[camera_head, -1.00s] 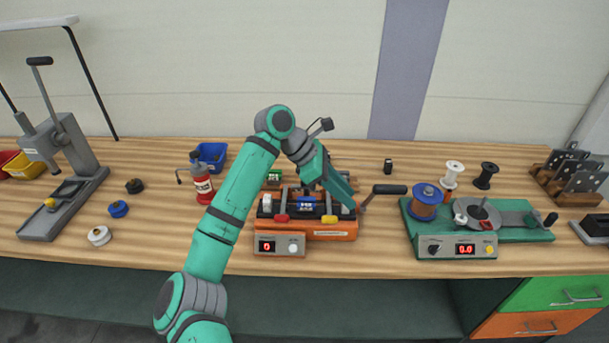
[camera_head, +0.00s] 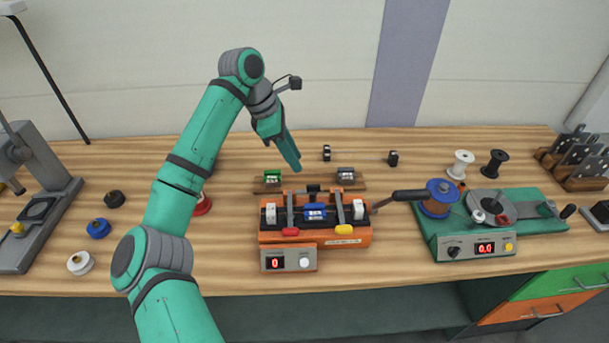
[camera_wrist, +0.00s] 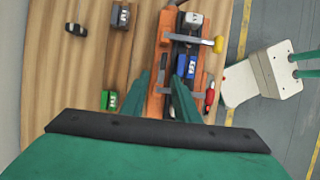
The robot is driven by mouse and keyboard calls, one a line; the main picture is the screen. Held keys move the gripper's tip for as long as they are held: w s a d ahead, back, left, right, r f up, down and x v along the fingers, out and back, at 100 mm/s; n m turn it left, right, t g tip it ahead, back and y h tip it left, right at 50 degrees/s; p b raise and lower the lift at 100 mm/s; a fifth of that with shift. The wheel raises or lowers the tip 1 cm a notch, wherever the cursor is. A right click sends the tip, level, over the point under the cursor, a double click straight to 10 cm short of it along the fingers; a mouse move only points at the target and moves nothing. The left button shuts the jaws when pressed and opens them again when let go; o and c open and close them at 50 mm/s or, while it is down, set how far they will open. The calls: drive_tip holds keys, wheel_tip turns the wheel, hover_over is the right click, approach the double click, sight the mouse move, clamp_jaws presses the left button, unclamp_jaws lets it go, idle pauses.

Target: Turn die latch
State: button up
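The orange strander fixture (camera_head: 315,240) stands on the bench with a blue die block (camera_head: 314,212) in its middle. A grey latch bar with a red handle (camera_head: 290,231) lies across it left of the die; one with a yellow handle (camera_head: 344,229) lies right of it. Both handles point to the front. The wrist view shows the blue die (camera_wrist: 187,66), red handle (camera_wrist: 209,98) and yellow handle (camera_wrist: 218,43). My gripper (camera_head: 296,166) hangs above and behind the fixture's left part, touching nothing visible. In the wrist view its fingers (camera_wrist: 168,76) have a narrow empty gap between them.
Behind the fixture are a green die (camera_head: 272,176) and a grey die (camera_head: 346,173) on wooden stands. A dark-handled crank (camera_head: 410,195) sticks out right, towards the green winder (camera_head: 500,220). Small spools lie at the left. The bench front is clear.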

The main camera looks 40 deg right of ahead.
sight(313, 185)
drive_tip(key=x, duration=0.3)
drive_tip(key=s+x, duration=0.1)
drive_tip(key=x, duration=0.4)
drive_tip(key=shift+s+d+f, duration=0.2)
drive_tip(key=shift+s+d, duration=0.05)
drive_tip(key=shift+d+f, duration=0.15)
drive_tip(key=shift+f, duration=0.35)
clamp_jaws()
